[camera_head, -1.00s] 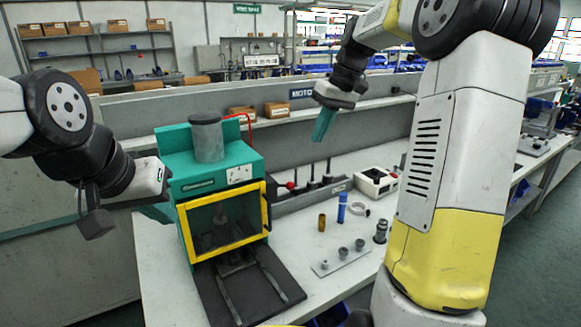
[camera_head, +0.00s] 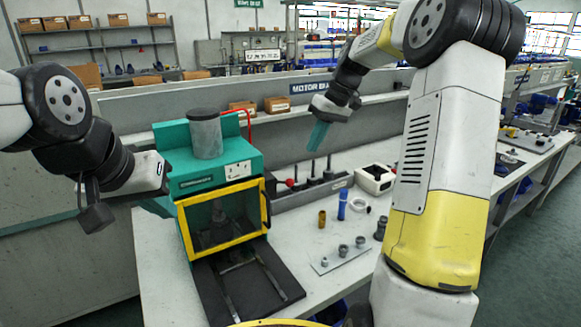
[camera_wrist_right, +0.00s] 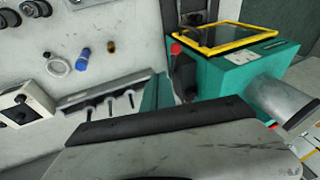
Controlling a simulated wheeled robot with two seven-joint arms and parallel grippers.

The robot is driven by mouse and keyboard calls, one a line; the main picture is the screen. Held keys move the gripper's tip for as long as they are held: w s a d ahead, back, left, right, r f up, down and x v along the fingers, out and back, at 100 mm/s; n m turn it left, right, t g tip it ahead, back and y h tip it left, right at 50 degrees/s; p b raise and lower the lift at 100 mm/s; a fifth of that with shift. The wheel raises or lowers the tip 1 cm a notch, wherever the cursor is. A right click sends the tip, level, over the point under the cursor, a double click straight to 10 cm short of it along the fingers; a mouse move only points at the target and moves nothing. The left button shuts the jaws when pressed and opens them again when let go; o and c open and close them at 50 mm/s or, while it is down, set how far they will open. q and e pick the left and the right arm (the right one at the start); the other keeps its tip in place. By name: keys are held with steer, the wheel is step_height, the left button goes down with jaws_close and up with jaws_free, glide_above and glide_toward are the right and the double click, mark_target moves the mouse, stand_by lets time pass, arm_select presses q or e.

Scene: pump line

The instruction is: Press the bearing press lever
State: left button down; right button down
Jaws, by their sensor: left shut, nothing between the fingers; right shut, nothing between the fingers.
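The bearing press (camera_head: 250,162) is a teal machine with a grey cylinder on top and a yellow-framed clear guard. It also shows in the right wrist view (camera_wrist_right: 225,78). Its lever appears to be the red-knobbed one (camera_head: 291,184) at its right side; the red knob shows in the right wrist view (camera_wrist_right: 176,48). My right gripper (camera_head: 318,136) is shut and empty, above and right of the lever, apart from it in the head view. My left gripper (camera_head: 158,206) is shut and empty, left of the press; its fingertips are partly hidden.
A dark rack with upright black pins (camera_head: 312,187) stands right of the press. A blue cylinder (camera_head: 342,204), a brass cylinder (camera_head: 322,219), a plate with grey parts (camera_head: 342,257) and a white box (camera_head: 374,180) are on the bench. A grey partition runs behind.

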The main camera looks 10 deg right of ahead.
steer(key=s+a+f, duration=0.1)
steer(key=a+f, duration=0.3)
steer(key=f, duration=0.3)
steer(key=shift+s+a, duration=0.2)
steer(key=shift+a, duration=0.1)
steer(key=shift+s+d+f+t, duration=0.1)
steer(key=shift+s+f+t, duration=0.1)
steer(key=shift+f+t, duration=0.1)
